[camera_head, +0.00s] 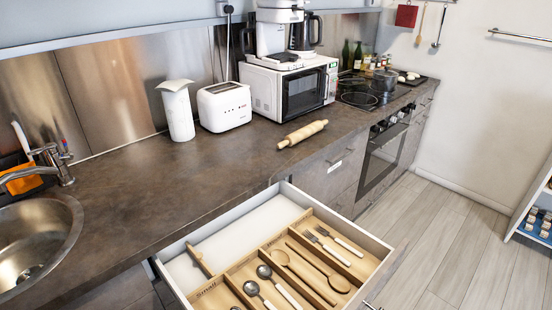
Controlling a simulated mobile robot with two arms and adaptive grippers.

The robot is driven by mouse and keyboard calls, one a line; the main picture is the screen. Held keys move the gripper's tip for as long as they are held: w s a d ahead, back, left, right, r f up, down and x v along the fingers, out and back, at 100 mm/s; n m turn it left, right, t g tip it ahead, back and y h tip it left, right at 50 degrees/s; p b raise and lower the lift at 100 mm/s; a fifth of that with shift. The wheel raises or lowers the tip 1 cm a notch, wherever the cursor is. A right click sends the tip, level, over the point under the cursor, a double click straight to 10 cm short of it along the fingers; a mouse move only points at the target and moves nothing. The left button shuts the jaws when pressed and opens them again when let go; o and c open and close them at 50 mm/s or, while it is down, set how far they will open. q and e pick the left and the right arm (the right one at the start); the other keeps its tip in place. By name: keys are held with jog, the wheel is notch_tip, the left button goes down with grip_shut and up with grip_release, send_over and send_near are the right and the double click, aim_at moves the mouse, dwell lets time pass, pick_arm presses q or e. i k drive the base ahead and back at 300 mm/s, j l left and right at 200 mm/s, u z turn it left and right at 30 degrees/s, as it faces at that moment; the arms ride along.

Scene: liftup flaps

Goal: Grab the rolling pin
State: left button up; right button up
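A light wooden rolling pin (303,133) lies on the dark brown countertop (130,205), near its front edge and in front of the microwave. It lies at a slant, with its near handle close to the counter edge. Nothing touches it from above. Neither my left gripper nor my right gripper is in view.
An open drawer (356,228) with a wooden cutlery divider juts out below the counter. A white toaster (224,106), a white canister (177,110) and a microwave (291,88) stand behind the pin. A sink (38,240) is at left. Grey floor (465,240) is clear at right.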

aim_at(293, 139)
jog(key=u, duration=0.35)
jog(key=i+l+u, duration=0.1)
jog(key=u, duration=0.25)
jog(key=l+u, duration=0.15)
jog(key=u, duration=0.2)
jog(key=i+l+u, duration=0.15)
jog(key=l+u, duration=0.2)
jog(key=l, duration=0.45)
jog(key=l+u, duration=0.35)
jog(key=l, duration=0.4)
jog(key=l+u, duration=0.35)
jog(key=l, duration=0.45)
